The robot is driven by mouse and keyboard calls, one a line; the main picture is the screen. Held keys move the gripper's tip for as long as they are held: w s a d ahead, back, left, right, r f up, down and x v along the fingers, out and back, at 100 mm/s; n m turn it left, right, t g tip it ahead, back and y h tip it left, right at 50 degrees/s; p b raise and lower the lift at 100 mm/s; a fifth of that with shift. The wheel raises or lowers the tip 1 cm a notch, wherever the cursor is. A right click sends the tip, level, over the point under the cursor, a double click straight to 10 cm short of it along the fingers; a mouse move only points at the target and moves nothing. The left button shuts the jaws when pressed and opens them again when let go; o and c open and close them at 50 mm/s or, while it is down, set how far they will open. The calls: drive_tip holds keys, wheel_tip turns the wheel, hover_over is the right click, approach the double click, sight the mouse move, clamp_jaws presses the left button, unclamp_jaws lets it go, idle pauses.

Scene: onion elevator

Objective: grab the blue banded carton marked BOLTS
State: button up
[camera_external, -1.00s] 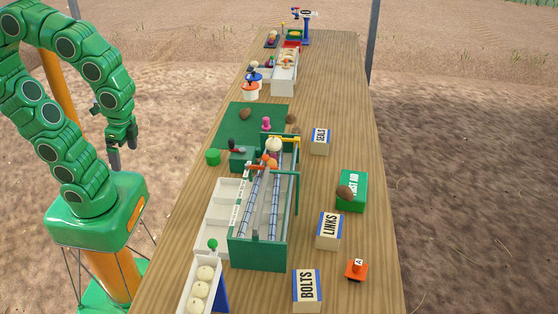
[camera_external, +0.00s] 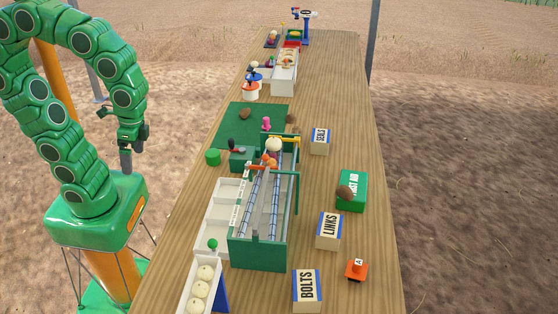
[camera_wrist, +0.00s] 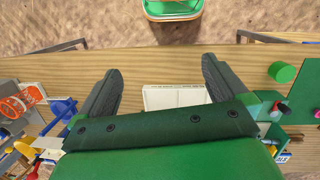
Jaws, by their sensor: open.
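The carton marked BOLTS (camera_external: 307,287), tan with blue bands, stands at the near end of the wooden table, right of the tray of onions. My gripper (camera_external: 131,160) hangs beside the table's left edge, far to the left of the carton and apart from it. In the wrist view my gripper (camera_wrist: 160,88) is open, with its two dark fingers spread and nothing between them. The BOLTS carton cannot be made out in the wrist view.
The LINKS carton (camera_external: 328,231) and SEALS carton (camera_external: 320,141) look similar. A green elevator frame (camera_external: 258,252) stands between my arm and the cartons.

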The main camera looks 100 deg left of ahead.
drive_tip(key=w+d+n+h, duration=0.2)
drive_tip(key=w+d+n, duration=0.15)
drive_tip(key=w, duration=0.65)
drive_tip(key=w+d+n+h, duration=0.25)
drive_tip(key=w+d, duration=0.25)
drive_tip(key=w, duration=0.4)
drive_tip(key=n+h, duration=0.7)
drive_tip(key=n, duration=0.4)
hover_over(309, 274)
drive_tip(key=s+a, duration=0.4)
drive_tip(key=a, duration=0.1)
wheel_tip(309, 274, down, 11)
drive_tip(key=w+a+f+n+t, duration=0.1)
drive_tip(key=w+a+f+n, duration=0.2)
drive_tip(key=w+f, duration=0.35)
drive_tip(key=shift+s+a+f+x, duration=0.15)
drive_tip(key=shift+s+f+x, duration=0.15)
drive_tip(key=shift+x, duration=1.8)
drive_tip(key=shift+s+a+f+x, duration=0.2)
drive_tip(key=shift+s+f+x, duration=0.1)
drive_tip(key=shift+x, duration=1.8)
drive_tip(key=shift+s+a+f+x, duration=0.2)
drive_tip(key=shift+s+x, duration=0.1)
drive_tip(key=shift+x, duration=1.8)
drive_tip(key=c, duration=1)
drive_tip(key=shift+o, duration=0.2)
